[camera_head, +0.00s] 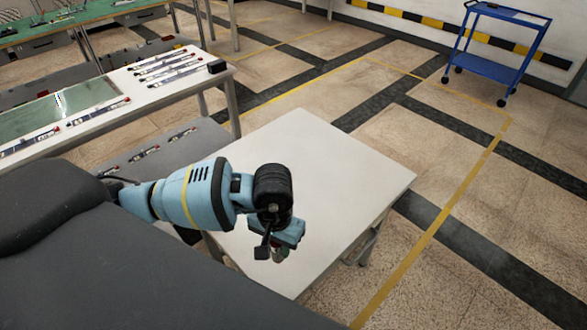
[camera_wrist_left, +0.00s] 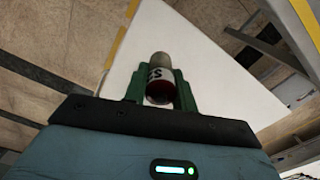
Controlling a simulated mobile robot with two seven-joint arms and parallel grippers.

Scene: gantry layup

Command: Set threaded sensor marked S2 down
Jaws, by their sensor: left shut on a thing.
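My left gripper (camera_wrist_left: 160,93) has its green fingers shut on the threaded sensor (camera_wrist_left: 159,74). The sensor is a short cylinder with a grey end, a white band with dark lettering that reads as part of "S2", and a dark red end towards the gripper. In the head view, my left gripper (camera_head: 279,251) is over the near part of a white table (camera_head: 325,155), and the sensor is mostly hidden at its fingertips. I cannot tell whether the sensor touches the tabletop. My right gripper is not in view.
The visible white tabletop is bare around the gripper. At the left stands a long bench (camera_head: 215,75) with several dark strip-like parts and a glassy panel (camera_head: 60,105). A blue cart (camera_head: 490,65) stands far off at the back right.

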